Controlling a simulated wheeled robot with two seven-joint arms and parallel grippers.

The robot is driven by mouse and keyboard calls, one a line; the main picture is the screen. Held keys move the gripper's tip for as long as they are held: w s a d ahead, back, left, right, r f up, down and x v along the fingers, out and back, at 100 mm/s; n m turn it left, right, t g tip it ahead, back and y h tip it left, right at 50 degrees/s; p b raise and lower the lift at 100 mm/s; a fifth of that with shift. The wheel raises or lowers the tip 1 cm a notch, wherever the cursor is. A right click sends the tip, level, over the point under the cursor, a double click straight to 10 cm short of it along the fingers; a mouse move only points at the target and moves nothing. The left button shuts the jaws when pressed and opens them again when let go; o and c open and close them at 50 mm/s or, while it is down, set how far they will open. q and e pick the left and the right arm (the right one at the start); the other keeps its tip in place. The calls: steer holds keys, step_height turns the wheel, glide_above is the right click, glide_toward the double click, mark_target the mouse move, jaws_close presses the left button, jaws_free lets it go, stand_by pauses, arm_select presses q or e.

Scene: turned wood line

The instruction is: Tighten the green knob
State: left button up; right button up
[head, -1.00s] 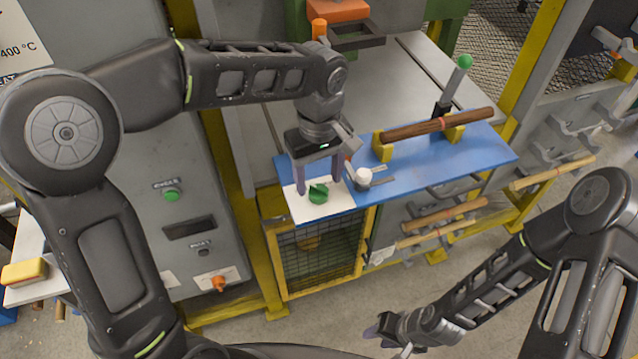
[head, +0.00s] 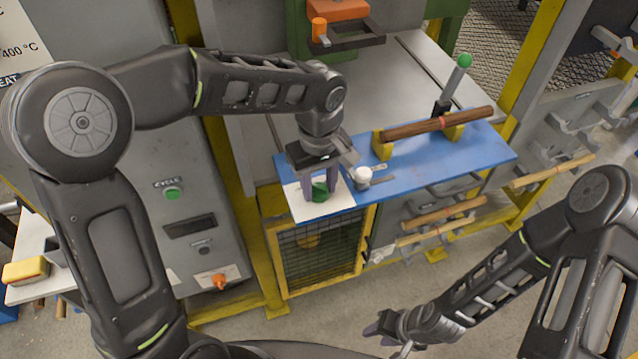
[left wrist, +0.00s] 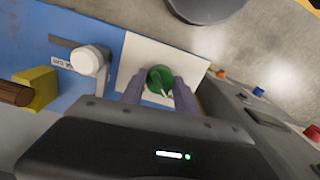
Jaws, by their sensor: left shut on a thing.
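The green knob (head: 320,191) sits on a white plate (head: 318,212) at the left end of the blue board. It also shows in the left wrist view (left wrist: 160,78), with a pale pointer mark on it. My left gripper (head: 320,196) is down over the knob, pointing downward, with its two purple fingers shut on the knob's sides. In the left wrist view the fingers (left wrist: 156,92) lie either side of it. My right gripper (head: 384,330) is low at the bottom of the head view, away from the board; its finger gap is not clear.
A white knob (head: 363,176) with a lever stands just right of the plate. A wooden spindle (head: 437,123) rests on yellow supports on the blue board (head: 420,165). A green-topped lever (head: 464,61) rises behind. The grey control cabinet stands left.

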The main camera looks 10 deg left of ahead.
arm_select(q)
jaws_close()
steer(key=shift+m, duration=0.4)
steer(key=m+b, duration=0.1)
steer(key=m, duration=1.6)
stand_by(0.4)
